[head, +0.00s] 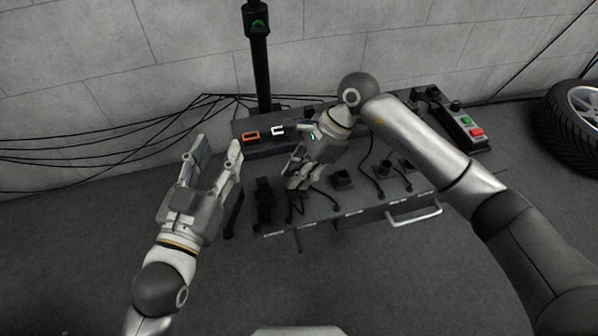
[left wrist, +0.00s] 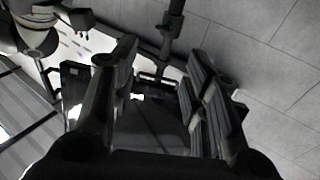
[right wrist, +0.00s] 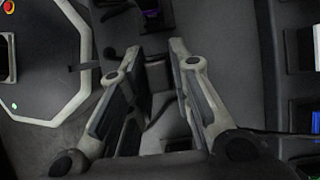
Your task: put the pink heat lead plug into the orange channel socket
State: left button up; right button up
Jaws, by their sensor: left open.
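The orange channel socket (head: 251,136) is on the raised back strip of the bench, left of a white socket (head: 278,131). I cannot make out a pink plug in any view. My left gripper (head: 219,142) is open and empty, left of the bench; its spread fingers also show in the left wrist view (left wrist: 158,75). My right gripper (head: 291,182) is low over the middle of the bench, in front of the sockets. In the right wrist view its fingers (right wrist: 157,50) stand apart with a dark grey shape between them; whether they grip it is unclear.
Several dark plugs and holders with black cables stand on the bench, including a square holder (head: 342,179). A black post (head: 261,70) rises behind it. A button box (head: 464,128) is at the right, a tyre (head: 575,125) beyond. A handle (head: 414,215) juts from the front.

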grip_shut()
jog(key=shift+r, duration=0.1)
jog(key=shift+r, duration=0.25)
jog(key=shift+r+p, duration=0.6)
jog(key=shift+r, duration=0.1)
jog(key=shift+r+p, duration=0.35)
jog(key=shift+r, duration=0.65)
jog(key=shift+r+p, duration=0.5)
jog(key=shift+r, duration=0.15)
pick_arm(q)
jog(key=s+a+f+g+y, duration=0.1)
jog(key=s+a+f+g, duration=0.1)
jog(key=s+f+g, duration=0.2)
jog(key=s+a+f+g+y+p, duration=0.1)
jog(key=s+f+g, duration=0.3)
jog(key=f, duration=0.7)
jog(key=shift+a+n+g+y, duration=0.3)
jog(key=shift+a+g+y, duration=0.3)
jog(key=shift+g, duration=0.5)
pick_arm(e)
jog(key=shift+r, duration=0.9)
